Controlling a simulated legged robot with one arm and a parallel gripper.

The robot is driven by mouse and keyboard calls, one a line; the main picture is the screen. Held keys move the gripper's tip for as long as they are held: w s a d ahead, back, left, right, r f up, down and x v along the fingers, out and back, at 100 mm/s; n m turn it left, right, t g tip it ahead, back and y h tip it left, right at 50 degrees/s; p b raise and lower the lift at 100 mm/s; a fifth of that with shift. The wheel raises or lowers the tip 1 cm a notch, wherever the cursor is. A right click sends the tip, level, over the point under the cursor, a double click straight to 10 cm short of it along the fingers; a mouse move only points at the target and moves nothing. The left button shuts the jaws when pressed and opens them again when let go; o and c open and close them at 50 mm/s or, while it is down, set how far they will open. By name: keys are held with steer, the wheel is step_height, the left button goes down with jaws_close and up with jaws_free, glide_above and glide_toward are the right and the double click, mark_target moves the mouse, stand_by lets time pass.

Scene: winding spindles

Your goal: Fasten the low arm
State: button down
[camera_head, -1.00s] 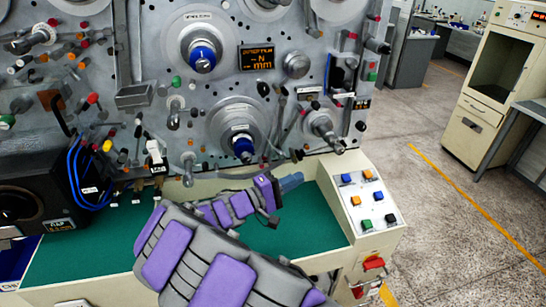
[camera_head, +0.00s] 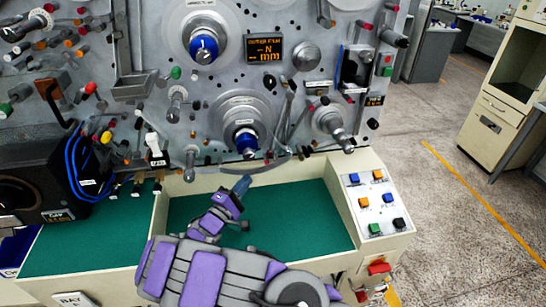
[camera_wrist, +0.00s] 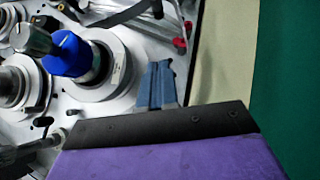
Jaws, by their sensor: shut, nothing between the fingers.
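The grey machine panel carries a lower spindle with a blue core (camera_head: 246,142) on a grey disc; the blue core also shows in the wrist view (camera_wrist: 70,54). Slim grey levers (camera_head: 287,115) stand right of this spindle, but I cannot tell which part is the low arm. A dark bar (camera_wrist: 122,14) and red-ended pins (camera_wrist: 181,42) show beyond my fingers in the wrist view. My gripper (camera_head: 241,184) points up toward the panel, just below the lower spindle. Its blue-grey fingers (camera_wrist: 163,80) are together and empty. They appear apart from the spindle.
The green tray surface (camera_head: 300,215) below the panel is clear right of my arm. A button box (camera_head: 372,203) stands at its right end. Blue cables (camera_head: 76,168) and a dark box (camera_head: 30,195) are at left. An upper blue-cored spindle (camera_head: 203,48) is above.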

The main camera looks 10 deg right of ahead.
steer(key=w+d+r+b, duration=0.2)
steer(key=w+d, duration=0.5)
steer(key=d, duration=0.4)
steer(key=shift+d+r+b, duration=0.15)
steer(key=shift+r+b, duration=0.15)
steer(key=shift+r, duration=0.45)
steer(key=shift+a, duration=0.2)
